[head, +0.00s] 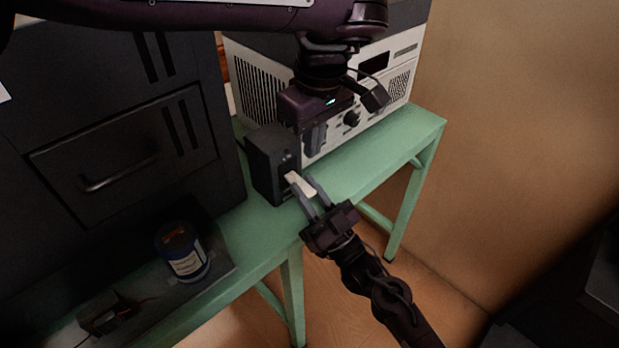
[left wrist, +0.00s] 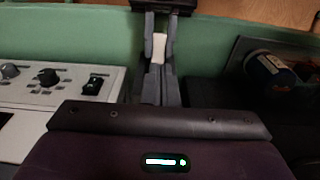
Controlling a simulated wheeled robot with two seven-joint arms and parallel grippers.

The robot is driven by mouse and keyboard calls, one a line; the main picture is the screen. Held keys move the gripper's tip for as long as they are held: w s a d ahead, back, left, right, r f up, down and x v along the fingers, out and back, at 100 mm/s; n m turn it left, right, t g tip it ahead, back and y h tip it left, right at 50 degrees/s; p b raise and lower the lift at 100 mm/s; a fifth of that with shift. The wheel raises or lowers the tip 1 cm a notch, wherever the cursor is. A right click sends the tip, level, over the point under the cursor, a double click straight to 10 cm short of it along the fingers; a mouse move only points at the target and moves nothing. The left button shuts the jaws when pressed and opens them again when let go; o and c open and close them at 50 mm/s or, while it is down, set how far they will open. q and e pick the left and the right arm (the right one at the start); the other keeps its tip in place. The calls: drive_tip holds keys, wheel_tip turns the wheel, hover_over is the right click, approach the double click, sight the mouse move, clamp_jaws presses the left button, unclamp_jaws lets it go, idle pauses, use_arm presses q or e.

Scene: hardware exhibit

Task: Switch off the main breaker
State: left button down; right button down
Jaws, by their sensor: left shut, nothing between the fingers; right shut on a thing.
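The main breaker looks to be the small black box (head: 268,168) on the green table, beside the dark cabinet. A white lever (head: 298,183) sticks out of its front face. My right gripper (head: 309,193) comes from the lower right and is shut on this lever, one finger on each side. The right gripper and the white lever (left wrist: 160,45) also show at the top of the left wrist view. My left gripper (head: 315,150) points down close beside the box, shut and empty. Its body hides part of the device behind.
A white-grey device (head: 398,82) with knobs stands behind on the green table (head: 350,172). A dark drawer cabinet (head: 120,120) is at left. Table is bare right of the box.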

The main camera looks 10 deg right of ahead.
sight(309, 192)
use_arm(q)
drive_tip(key=f, duration=0.9)
drive_tip(key=shift+w+a+f, duration=0.25)
drive_tip(key=shift+w+f, duration=0.1)
drive_tip(key=shift+w, duration=0.05)
drive_tip(key=shift+s+f, duration=0.2)
drive_tip(key=shift+f, duration=0.55)
use_arm(e)
drive_tip(key=shift+s+r, duration=0.1)
drive_tip(key=shift+r, duration=0.05)
drive_tip(key=c, duration=1.5)
unclamp_jaws()
use_arm(q)
drive_tip(key=shift+w, duration=0.1)
use_arm(e)
drive_tip(key=shift+o, duration=1.3)
use_arm(q)
drive_tip(key=shift+r, duration=0.1)
